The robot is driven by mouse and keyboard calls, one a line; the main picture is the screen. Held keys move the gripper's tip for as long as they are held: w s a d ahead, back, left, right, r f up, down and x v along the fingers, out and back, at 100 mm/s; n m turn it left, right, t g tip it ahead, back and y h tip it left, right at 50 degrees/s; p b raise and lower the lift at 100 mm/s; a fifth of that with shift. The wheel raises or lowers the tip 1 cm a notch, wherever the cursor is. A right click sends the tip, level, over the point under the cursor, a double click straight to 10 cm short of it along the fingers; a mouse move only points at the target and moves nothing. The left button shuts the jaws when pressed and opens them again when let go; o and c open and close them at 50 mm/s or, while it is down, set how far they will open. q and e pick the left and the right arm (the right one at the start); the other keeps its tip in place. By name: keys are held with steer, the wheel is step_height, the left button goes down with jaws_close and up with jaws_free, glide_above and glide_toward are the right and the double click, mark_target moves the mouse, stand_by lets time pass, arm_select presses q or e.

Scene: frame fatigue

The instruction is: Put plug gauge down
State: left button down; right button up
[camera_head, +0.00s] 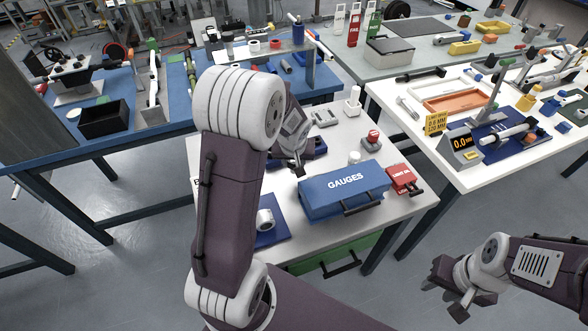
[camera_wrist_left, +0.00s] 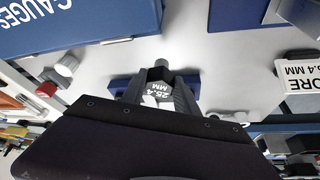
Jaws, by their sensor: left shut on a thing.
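The plug gauge (camera_wrist_left: 158,92), marked 25.4 MM with a dark end, is between the fingers of my left gripper (camera_wrist_left: 158,98) in the left wrist view. The gripper is shut on it. A dark blue holder (camera_wrist_left: 119,86) shows behind the fingers; I cannot tell whether the gauge touches it. In the head view my left gripper (camera_head: 298,163) is low over the white table (camera_head: 400,207), beside the blue holder (camera_head: 319,147), and my arm and wrist hide the gauge. My right gripper (camera_head: 452,292) is empty over the floor at lower right, its fingers apart.
A blue GAUGES box (camera_head: 345,190) stands close to the right of my left gripper, with a small red box (camera_head: 402,180) beyond it. A red-topped piece (camera_head: 372,139) stands behind the box.

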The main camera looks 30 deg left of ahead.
arm_select(q)
step_height(320, 180, down, 3)
steer(key=shift+s+d+f+b, duration=0.1)
steer(key=shift+s+f+b, duration=0.1)
steer(key=shift+b, duration=0.55)
steer(key=shift+w+f, duration=0.15)
steer(key=shift+f, duration=0.2)
steer(key=c, duration=0.9)
jaws_free()
